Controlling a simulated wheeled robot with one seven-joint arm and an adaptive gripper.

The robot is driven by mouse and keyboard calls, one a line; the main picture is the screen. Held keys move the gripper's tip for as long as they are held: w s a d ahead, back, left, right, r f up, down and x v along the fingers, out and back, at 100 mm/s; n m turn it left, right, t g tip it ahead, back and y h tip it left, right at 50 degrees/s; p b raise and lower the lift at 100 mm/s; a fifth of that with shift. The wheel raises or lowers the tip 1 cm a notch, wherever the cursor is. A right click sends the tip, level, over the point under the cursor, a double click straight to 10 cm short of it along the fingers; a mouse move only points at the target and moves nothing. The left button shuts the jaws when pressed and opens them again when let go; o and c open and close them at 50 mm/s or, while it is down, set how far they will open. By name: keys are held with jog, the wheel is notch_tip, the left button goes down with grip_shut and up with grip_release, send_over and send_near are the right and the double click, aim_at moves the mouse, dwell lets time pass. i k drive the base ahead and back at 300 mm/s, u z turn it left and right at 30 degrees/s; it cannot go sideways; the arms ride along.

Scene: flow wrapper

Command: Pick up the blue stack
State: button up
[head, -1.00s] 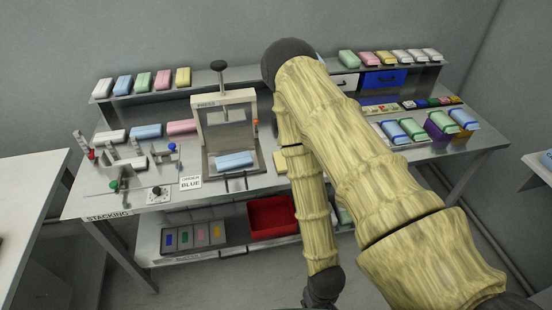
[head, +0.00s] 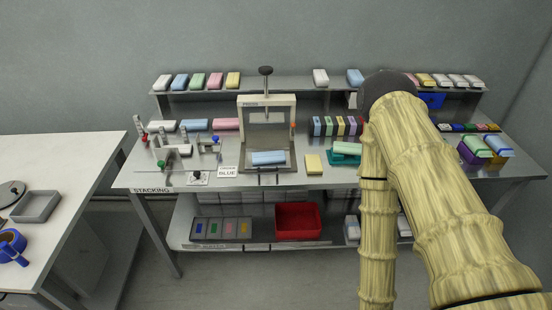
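A blue stack (head: 268,158) lies flat on the base of the grey-white press (head: 244,125), in the middle of the workbench. An order sign (head: 228,171) reading BLUE stands just left of the press. Another blue stack (head: 195,125) lies behind the stacking fixtures, between a white and a pink one. More blue stacks sit on the top shelf, one at its left (head: 180,82) and one right of centre (head: 355,76). My bamboo-textured arm covers part of the bench's right side. My gripper is outside the picture.
Stacking fixtures (head: 182,150) with upright posts stand on the bench's left. A yellow block (head: 313,164) and a teal tray (head: 345,160) lie right of the press. A red bin (head: 298,221) sits on the lower shelf. A white table (head: 60,180) stands at left.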

aim_at(269, 158)
jog(key=i, duration=0.45)
jog(key=u, duration=3.1)
jog(key=k, duration=1)
jog(key=z, duration=1.9)
